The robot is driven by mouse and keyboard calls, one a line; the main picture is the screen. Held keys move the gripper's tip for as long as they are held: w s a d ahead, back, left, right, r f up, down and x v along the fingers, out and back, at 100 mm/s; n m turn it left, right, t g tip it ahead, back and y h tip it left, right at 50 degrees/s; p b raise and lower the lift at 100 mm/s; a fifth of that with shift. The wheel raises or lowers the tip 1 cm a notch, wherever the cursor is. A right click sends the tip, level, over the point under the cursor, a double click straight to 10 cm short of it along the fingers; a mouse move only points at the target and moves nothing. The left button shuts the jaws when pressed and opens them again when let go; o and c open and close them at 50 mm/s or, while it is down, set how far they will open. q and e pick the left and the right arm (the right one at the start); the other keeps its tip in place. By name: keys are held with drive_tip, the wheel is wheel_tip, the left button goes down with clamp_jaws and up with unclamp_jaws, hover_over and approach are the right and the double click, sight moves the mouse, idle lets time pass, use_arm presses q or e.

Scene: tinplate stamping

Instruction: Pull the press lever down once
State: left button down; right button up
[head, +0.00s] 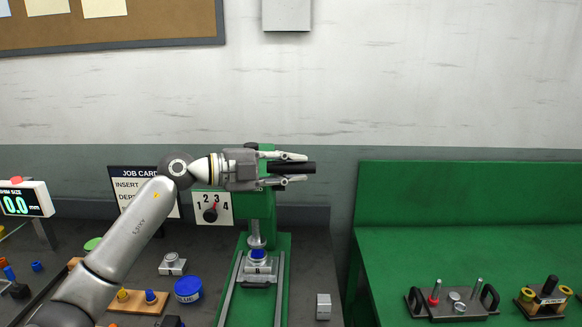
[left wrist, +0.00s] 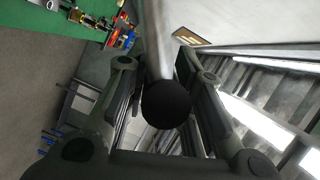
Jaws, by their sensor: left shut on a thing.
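The green press (head: 262,207) stands at the middle of the grey bench, with its ram above a small die holding a blue piece (head: 258,254). The press lever's black grip (head: 308,168) sticks out to the right at the top of the press, roughly level. My left gripper (head: 296,168) is shut on this grip, one finger above and one below it in the head view. In the left wrist view the lever's round black end (left wrist: 167,104) and grey rod (left wrist: 157,40) lie between the two fingers. The gripper hides the lever's inner part in the head view.
A number dial (head: 212,207) is beside the press. A blue tin (head: 188,289), a yellow-and-blue peg board (head: 140,302) and a grey block (head: 323,306) lie on the bench. A green table (head: 460,245) with black tool trays (head: 452,303) stands at right.

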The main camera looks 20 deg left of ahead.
use_arm(q)
drive_tip(key=s+f+m+h+b, duration=0.1)
drive_tip(key=s+f+m+b, duration=0.1)
drive_tip(key=f+b, duration=0.6)
drive_tip(key=s+d+f+m+t+h+b, duration=0.1)
drive_tip(key=s+f+m+b, duration=0.1)
drive_tip(key=f+m+b, duration=0.2)
wheel_tip(320, 180, down, 5)
drive_tip(key=b, duration=0.3)
drive_tip(key=shift+s+d+r+b, duration=0.2)
drive_tip(key=shift+b, duration=0.15)
drive_tip(key=shift+f, duration=0.2)
drive_tip(key=c, duration=1.3)
unclamp_jaws()
drive_tip(key=shift+o, duration=0.2)
drive_tip(key=shift+r, duration=0.1)
drive_tip(key=shift+a+r, duration=0.1)
drive_tip(key=shift+r, duration=0.05)
drive_tip(key=v, duration=1.2)
